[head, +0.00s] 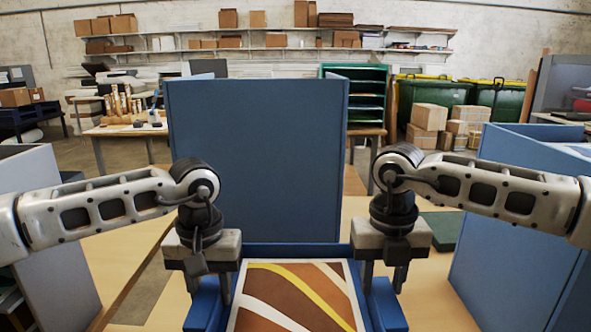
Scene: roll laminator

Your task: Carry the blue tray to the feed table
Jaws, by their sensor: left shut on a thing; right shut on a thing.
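The blue tray (290,250) is at the bottom centre of the head view, and its lower part is cut off by the frame edge. A printed sheet or board in brown, white and yellow (295,300) lies in it. My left gripper (208,290) is shut on the tray's left side. My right gripper (383,278) is shut on the tray's right side. Both grippers point down, and their fingertips are partly hidden at the tray walls. I cannot tell which surface is the feed table; a light wood surface (440,290) lies under and around the tray.
A tall blue panel (258,160) stands just beyond the tray. A blue partition (515,240) is close on the right, and a grey panel (45,230) on the left. A dark green flat item (442,230) lies at the right. Cardboard boxes (430,117) and green bins are further back.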

